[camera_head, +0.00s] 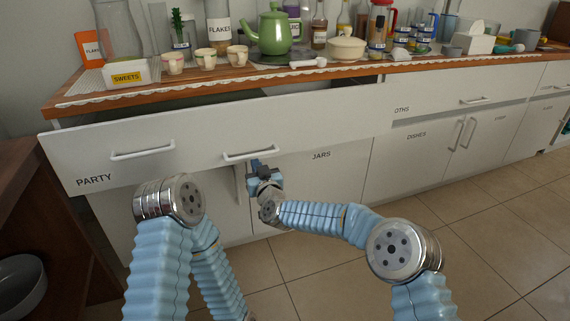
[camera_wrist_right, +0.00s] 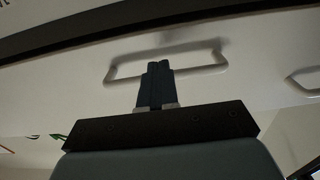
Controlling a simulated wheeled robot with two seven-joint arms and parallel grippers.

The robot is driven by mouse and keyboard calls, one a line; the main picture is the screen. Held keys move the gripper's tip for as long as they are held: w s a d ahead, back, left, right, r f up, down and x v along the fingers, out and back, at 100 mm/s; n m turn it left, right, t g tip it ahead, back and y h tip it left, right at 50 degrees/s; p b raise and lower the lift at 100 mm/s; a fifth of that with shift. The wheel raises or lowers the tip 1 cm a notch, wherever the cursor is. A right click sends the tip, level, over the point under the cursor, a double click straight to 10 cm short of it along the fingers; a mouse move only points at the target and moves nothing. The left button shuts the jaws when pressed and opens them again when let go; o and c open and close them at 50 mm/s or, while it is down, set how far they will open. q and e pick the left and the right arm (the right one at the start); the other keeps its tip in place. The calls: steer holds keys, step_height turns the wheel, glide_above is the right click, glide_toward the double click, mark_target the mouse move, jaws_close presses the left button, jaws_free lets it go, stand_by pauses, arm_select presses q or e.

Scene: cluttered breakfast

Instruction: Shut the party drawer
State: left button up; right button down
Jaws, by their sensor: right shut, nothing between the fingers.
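The party drawer (camera_head: 205,130) is a wide white front labelled PARTY, with two bar handles. It stands out from the counter, and a dark gap shows behind its top edge. My right gripper (camera_head: 256,165) is shut and empty, just below the drawer's right handle (camera_head: 250,153). In the right wrist view, the shut fingertips (camera_wrist_right: 158,68) overlap the middle of a handle (camera_wrist_right: 200,68); I cannot tell whether they touch it. The left handle (camera_head: 142,150) is free. My left arm is bent in front of the drawer's left part, and its gripper is out of view.
The wooden counter (camera_head: 70,106) above holds a sweets box (camera_head: 128,74), cups, a green teapot (camera_head: 274,30) and jars. The jars cupboard (camera_head: 325,185) is below the drawer. A dark wooden unit (camera_head: 20,190) stands at left. The tiled floor (camera_head: 490,220) at right is clear.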

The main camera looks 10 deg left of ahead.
mark_target(252, 155)
arm_select(q)
steer(key=shift+r, duration=0.1)
arm_select(e)
steer(key=shift+x, duration=3.05)
arm_select(q)
steer(key=shift+a, duration=0.15)
